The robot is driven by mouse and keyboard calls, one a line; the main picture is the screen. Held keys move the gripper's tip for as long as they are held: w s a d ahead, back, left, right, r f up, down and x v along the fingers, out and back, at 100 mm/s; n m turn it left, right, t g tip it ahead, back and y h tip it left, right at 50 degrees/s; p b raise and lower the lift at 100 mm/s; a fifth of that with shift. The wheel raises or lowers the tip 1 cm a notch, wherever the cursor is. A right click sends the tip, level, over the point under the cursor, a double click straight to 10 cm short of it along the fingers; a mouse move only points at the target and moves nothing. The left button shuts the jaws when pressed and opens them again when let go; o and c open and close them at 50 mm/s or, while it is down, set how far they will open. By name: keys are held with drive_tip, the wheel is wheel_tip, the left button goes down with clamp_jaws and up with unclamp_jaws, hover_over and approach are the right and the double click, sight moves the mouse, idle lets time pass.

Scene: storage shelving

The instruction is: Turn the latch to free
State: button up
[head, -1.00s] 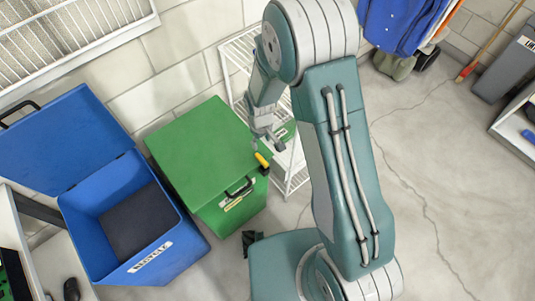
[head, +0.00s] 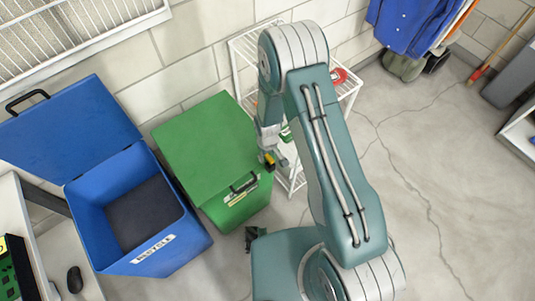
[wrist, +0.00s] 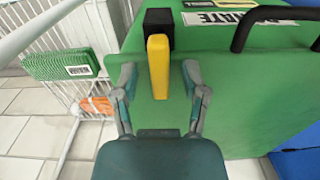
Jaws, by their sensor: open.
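The latch is a yellow lever (wrist: 158,72) on a black block (wrist: 158,22), fixed to the green box (wrist: 230,90). In the wrist view the lever points down from the block, towards my gripper. In the head view the latch (head: 269,161) shows small at the box's right corner, partly covered by my gripper. My gripper (wrist: 158,68) is open, with one finger on each side of the lever's lower end. A gap shows on both sides, and I see no contact. The green lid (head: 205,145) is shut.
A black handle (head: 243,183) juts from the green box beside the latch. A white wire shelf (head: 240,65) stands behind, holding a green packet (wrist: 60,65) and an orange item (wrist: 97,105). An open blue bin (head: 190,235) is at left. Floor at right is clear.

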clamp_jaws()
